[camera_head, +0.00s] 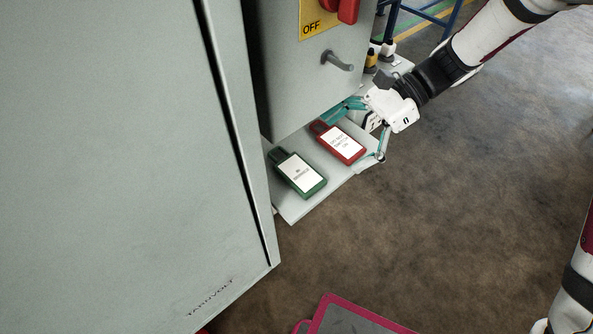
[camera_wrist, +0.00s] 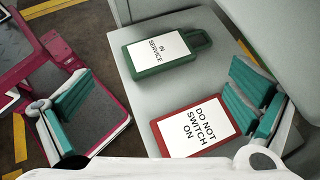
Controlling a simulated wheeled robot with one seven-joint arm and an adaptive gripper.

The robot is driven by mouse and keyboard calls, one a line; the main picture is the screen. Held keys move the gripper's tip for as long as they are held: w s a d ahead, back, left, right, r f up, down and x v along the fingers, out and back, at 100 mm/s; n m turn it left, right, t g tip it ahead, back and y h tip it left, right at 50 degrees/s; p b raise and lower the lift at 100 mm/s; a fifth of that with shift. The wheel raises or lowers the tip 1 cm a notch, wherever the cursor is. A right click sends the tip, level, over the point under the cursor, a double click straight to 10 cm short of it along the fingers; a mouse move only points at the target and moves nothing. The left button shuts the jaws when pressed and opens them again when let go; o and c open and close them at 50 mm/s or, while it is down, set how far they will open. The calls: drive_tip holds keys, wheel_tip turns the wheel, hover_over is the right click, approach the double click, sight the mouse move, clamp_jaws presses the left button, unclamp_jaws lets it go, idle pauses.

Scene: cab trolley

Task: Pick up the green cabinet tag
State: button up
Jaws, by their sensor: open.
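The green cabinet tag (camera_head: 300,175) lies flat on the grey shelf (camera_head: 290,211), its white label up. In the wrist view the green tag (camera_wrist: 160,52) reads "IN SERVICE" and its handle points right. A red tag (camera_head: 340,143) lies beside it, nearer my gripper; in the wrist view the red tag (camera_wrist: 196,128) reads "DO NOT SWITCH ON". My gripper (camera_head: 360,132) is open and empty beside the red tag. In the wrist view my gripper (camera_wrist: 165,105) has one teal finger covering the red tag's right end and the other past the shelf's left edge. The green tag lies beyond both fingertips.
The grey cabinet (camera_head: 120,150) stands left of the shelf, and a cabinet face with a red switch (camera_head: 347,10) and a metal handle (camera_head: 337,60) rises behind it. Small items (camera_head: 380,50) stand at the shelf's far end. A pink-rimmed trolley (camera_head: 350,315) is below.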

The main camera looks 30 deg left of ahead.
sight(297, 173)
drive_tip(key=p+x, duration=0.1)
drive_tip(key=x, duration=0.8)
drive_tip(key=shift+d+f, duration=0.15)
drive_tip(key=shift+d, duration=0.05)
drive_tip(key=c, duration=0.9)
